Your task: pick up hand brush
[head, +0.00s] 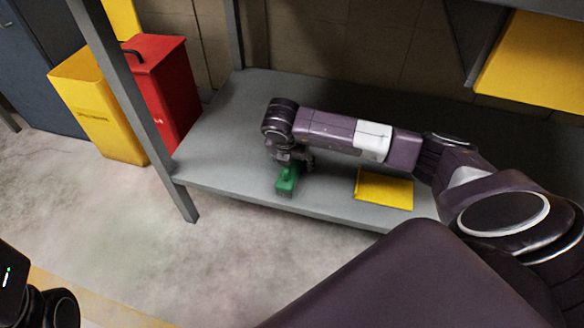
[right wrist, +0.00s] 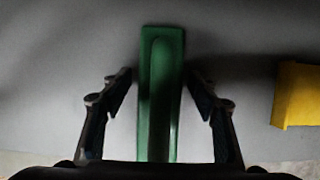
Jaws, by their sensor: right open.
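The green hand brush (head: 287,180) lies on the grey shelf (head: 225,150), close to its front edge. In the right wrist view the brush (right wrist: 160,90) runs lengthwise between the two fingers. My right gripper (head: 295,160) is above the brush, partly covering its far end in the head view. In the right wrist view the right gripper (right wrist: 160,95) is open, with a finger on each side of the brush and a gap to each. My left gripper does not show; only a dark part of mine is at the lower left.
A yellow item (head: 384,188) lies on the shelf to the right of the brush. A grey post (head: 130,100) stands at the shelf's left end. Red (head: 165,90) and yellow (head: 98,108) bins stand beyond it. A yellow object (head: 535,60) is on the upper shelf. The left part of the shelf is clear.

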